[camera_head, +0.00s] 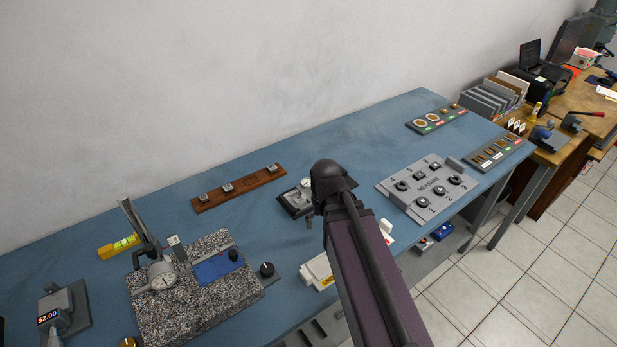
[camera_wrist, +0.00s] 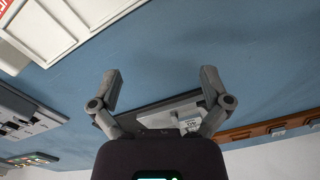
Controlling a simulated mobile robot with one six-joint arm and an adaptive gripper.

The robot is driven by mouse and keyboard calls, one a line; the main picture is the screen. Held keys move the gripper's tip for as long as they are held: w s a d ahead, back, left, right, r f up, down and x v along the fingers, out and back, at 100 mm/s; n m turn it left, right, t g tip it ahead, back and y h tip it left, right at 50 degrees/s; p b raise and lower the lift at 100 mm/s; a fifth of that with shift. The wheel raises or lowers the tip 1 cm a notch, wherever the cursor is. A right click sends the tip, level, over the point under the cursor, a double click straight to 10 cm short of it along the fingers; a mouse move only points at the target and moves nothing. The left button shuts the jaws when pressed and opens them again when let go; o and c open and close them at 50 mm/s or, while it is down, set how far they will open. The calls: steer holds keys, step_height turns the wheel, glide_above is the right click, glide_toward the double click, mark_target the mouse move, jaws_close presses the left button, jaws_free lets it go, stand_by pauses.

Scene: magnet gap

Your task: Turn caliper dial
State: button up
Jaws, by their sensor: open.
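My gripper (camera_wrist: 161,80) is open in the wrist view, its two grey fingers apart with bare blue bench between the tips. A grey device on a dark base (camera_wrist: 160,118) lies beyond the fingers, partly covered by them and by the gripper body. In the head view the same dark-based device (camera_head: 295,203) sits beside my wrist, with a small round white face at its back edge, partly hidden by my arm. I cannot tell for sure whether this face is the caliper dial. My fingers are not clearly seen in the head view. Nothing is held.
A granite plate (camera_head: 205,312) carries a dial gauge (camera_head: 161,276) and a blue block (camera_head: 212,269). A wooden strip (camera_head: 240,189) lies behind. A grey MEASURE board (camera_head: 428,187) stands right. White trays (camera_head: 318,272) lie near the front edge. The blue bench (camera_head: 345,140) is clear behind.

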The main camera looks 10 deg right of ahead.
mark_target(308, 183)
steer(key=w+r+m+p, duration=0.3)
steer(key=w+r+p, duration=0.3)
steer(key=w, duration=0.4)
steer(key=w+r+m+p, duration=0.3)
steer(key=w+r+p, duration=0.3)
steer(key=w, duration=0.3)
steer(key=shift+w+a+r, duration=0.3)
steer(key=shift+w+r, duration=0.05)
steer(key=shift+r, duration=0.05)
steer(key=shift+f, duration=0.2)
step_height(308, 183, down, 13)
steer(key=b, duration=1.3)
steer(key=shift+f+b, duration=0.2)
steer(key=shift+b, duration=0.15)
steer(key=shift+c, duration=0.2)
steer(key=c, duration=0.7)
steer(key=shift+s+r, duration=0.1)
steer(key=shift+s, duration=0.1)
steer(key=c, duration=0.6)
steer(key=shift+o, duration=0.2)
